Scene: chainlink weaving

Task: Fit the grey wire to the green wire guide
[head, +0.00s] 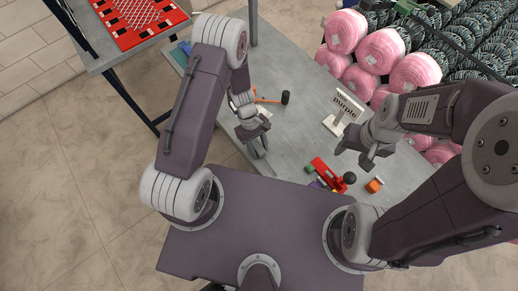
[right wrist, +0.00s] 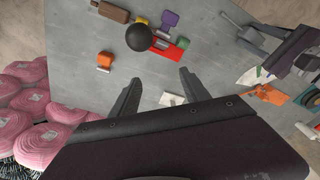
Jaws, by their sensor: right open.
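A small green block (right wrist: 183,43), which looks like the green wire guide, sits against a red tool (right wrist: 168,50) with a black ball knob (right wrist: 138,37). A purple block (right wrist: 170,18), a yellow block (right wrist: 142,19) and an orange block (right wrist: 105,60) lie around it. In the head view the red tool (head: 328,172) lies near the table's front edge. I cannot make out a separate grey wire.
A sign (head: 344,108) reading "use purple" stands on the grey table (head: 300,135). Pink rolls (head: 380,50) and dark coils stand behind at right. A red board with white mesh (head: 138,18) lies on another table at upper left. A black-ended tool (head: 285,97) lies beyond my left gripper.

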